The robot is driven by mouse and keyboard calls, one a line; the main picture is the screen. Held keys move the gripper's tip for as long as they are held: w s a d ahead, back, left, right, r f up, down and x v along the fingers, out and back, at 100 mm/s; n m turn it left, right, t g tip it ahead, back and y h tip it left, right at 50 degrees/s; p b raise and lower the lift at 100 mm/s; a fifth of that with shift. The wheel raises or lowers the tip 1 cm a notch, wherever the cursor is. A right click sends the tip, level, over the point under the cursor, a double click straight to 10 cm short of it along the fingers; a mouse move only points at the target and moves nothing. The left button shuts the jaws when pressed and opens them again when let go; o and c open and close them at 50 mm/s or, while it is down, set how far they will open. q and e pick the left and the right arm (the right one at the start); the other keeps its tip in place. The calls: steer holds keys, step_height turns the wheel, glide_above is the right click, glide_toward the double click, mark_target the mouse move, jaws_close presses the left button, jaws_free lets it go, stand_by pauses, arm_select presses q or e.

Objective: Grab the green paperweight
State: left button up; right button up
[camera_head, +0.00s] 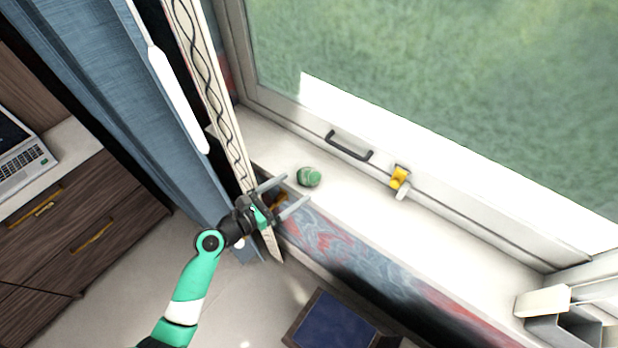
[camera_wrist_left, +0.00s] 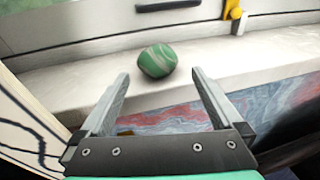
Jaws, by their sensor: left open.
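The green paperweight (camera_head: 308,177) is a small rounded stone with pale streaks. It sits on the white window sill (camera_head: 345,197), close to the sill's front edge. My left gripper (camera_head: 296,193) is open and empty, with its two fingers pointing toward the paperweight. In the left wrist view the paperweight (camera_wrist_left: 157,61) lies beyond the fingertips, between their lines and slightly left of the middle. The left gripper (camera_wrist_left: 160,75) does not touch it there. My right gripper is not in view.
A dark handle (camera_head: 348,147) and a yellow latch (camera_head: 399,178) are on the window frame behind the sill. A grey box-like object (camera_head: 562,328) stands at the lower right. The sill's middle is clear.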

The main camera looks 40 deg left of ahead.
mark_target(302, 181)
arm_select(q)
steer(key=shift+w+f, duration=0.15)
steer(key=shift+w, duration=0.9)
steer(key=shift+w+f+b, duration=0.1)
steer(key=shift+w+b, duration=0.15)
steer(key=shift+b, duration=0.05)
steer(key=w, duration=0.1)
steer(key=w+b, duration=0.1)
steer(key=w, duration=0.1)
steer(key=w+b, duration=0.1)
steer(key=shift+w+f, duration=0.25)
steer(key=shift+w, duration=0.1)
steer(key=c, duration=1.4)
steer(key=shift+r, duration=0.1)
